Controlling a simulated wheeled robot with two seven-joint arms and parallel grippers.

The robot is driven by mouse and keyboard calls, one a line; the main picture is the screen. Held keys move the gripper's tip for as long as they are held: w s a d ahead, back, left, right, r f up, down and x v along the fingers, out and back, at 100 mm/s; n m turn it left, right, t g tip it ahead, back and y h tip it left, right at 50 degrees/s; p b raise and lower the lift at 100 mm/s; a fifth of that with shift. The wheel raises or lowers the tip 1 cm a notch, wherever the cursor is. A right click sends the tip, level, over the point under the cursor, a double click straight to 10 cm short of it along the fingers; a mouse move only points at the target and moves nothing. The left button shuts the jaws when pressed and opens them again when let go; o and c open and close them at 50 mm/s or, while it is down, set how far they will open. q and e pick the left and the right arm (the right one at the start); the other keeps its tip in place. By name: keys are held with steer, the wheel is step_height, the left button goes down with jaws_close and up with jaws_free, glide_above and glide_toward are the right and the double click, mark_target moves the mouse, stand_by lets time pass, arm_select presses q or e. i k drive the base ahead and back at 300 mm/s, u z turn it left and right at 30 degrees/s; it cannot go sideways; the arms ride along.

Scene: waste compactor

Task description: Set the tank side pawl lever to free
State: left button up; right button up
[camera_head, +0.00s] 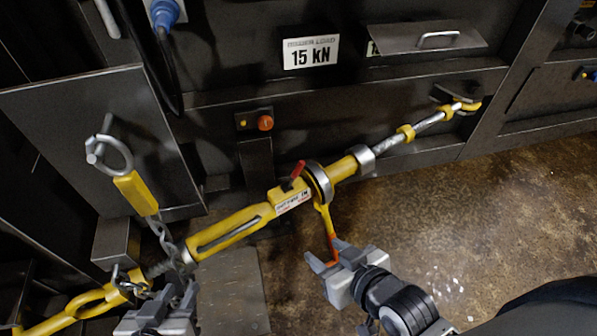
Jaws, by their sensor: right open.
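A yellow ratchet turnbuckle (237,226) runs diagonally from lower left to upper right. A small red lever (297,170) stands tilted on its labelled housing, beside the metal ratchet ring (320,184). I cannot tell which pawl setting it marks. A yellow handle (325,218) with an orange end hangs down from the ring. My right gripper (328,254) is open at the handle's orange end, which seems to lie between the fingers; contact is unclear. My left gripper (161,300) is at the bottom left by the hanging chain, partly cut off; its jaw opening is unclear.
A chain (168,240) hangs from a yellow link and ring (109,151) at the left panel. A yellow hook (459,107) holds the turnbuckle's far end at the dark machine wall. A red-orange button (265,123) sits above. The brown floor (470,220) at right is clear.

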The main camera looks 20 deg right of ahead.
mark_target(286, 187)
steer(key=k, duration=0.5)
steer(key=z, duration=1.55)
steer(key=i, duration=1.2)
steer(key=u, duration=2.6)
